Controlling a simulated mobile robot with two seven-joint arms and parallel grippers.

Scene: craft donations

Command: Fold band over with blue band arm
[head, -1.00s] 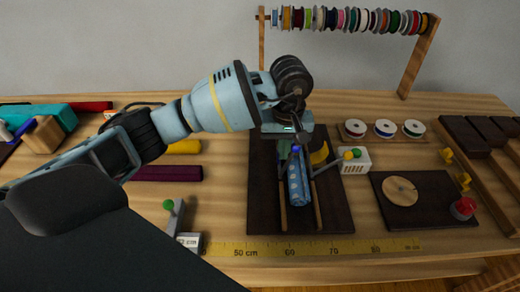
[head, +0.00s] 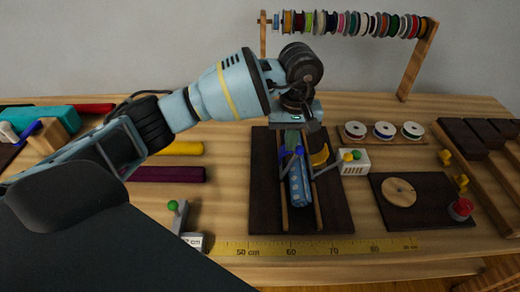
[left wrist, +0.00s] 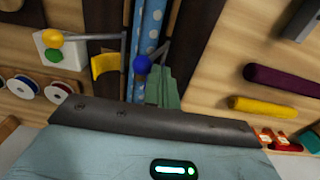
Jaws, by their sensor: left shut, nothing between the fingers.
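A blue polka-dot roll (head: 299,188) lies lengthwise on a dark board (head: 340,210) between two wooden rails. A yellow-knobbed arm (left wrist: 53,38) reaches in from the white block's side. My left gripper (head: 318,148) is shut and empty, above the far end of the roll near the yellow strip. Whether it touches anything is unclear. My right gripper is out of view.
A white block (head: 355,163) with a green knob stands right of the board. Several ribbon spools hang on a rack (head: 411,62) behind. A tray of spools (head: 352,138), a dark board with a wooden disc (head: 399,192) and a yellow ruler (head: 310,249) surround the work area.

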